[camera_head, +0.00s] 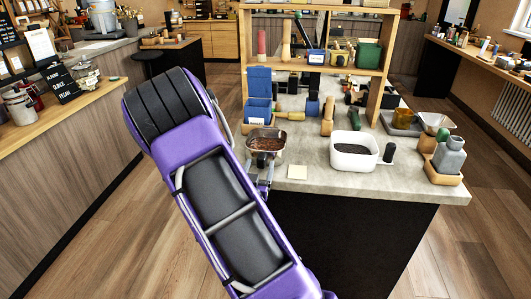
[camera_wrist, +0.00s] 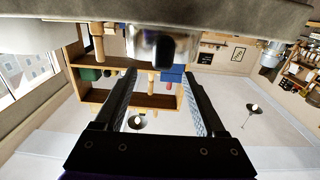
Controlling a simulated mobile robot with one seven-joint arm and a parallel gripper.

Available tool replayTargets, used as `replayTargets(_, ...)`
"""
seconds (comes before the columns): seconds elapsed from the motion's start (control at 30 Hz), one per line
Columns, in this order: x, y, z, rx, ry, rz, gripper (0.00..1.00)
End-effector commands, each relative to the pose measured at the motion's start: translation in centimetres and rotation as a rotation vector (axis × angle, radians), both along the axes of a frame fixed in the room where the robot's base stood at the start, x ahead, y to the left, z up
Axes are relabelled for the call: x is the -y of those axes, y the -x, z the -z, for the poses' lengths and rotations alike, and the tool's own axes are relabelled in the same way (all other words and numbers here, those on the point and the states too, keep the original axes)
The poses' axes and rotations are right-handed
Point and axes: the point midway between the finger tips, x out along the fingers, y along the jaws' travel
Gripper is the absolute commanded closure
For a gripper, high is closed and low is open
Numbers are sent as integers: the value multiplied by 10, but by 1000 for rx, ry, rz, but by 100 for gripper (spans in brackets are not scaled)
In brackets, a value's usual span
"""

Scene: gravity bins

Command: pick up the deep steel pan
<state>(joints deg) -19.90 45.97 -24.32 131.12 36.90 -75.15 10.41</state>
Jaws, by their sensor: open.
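The deep steel pan (camera_head: 279,149) stands near the front left corner of the grey counter in the head view, with brown bits inside. In the wrist view, which is upside down, a shiny steel shape (camera_wrist: 136,44) with a dark part in front appears to be this pan and its handle. My gripper (camera_head: 264,180) is just in front of the pan at the counter edge, partly hidden by my purple arm. In the wrist view my gripper (camera_wrist: 161,76) has its two fingers wide apart with nothing between them. The pan lies beyond the fingertips, apparently not gripped.
A blue bin (camera_head: 258,108) and wooden shelf (camera_head: 315,64) stand behind. A wooden tray (camera_head: 443,176) with grey bottles is at the right corner.

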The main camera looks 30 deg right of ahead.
Motion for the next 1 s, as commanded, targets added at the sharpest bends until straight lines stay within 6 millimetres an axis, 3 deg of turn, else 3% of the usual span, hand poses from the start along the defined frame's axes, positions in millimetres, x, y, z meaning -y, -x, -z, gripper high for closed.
replayTargets(0.3, 22, -37, 10, 1, 0, 1, 28)
replayTargets(0.63, 26, -43, 10, 1, 1, -1, 28)
replayTargets(1.0, 26, -42, 10, 1, -1, -1, 94)
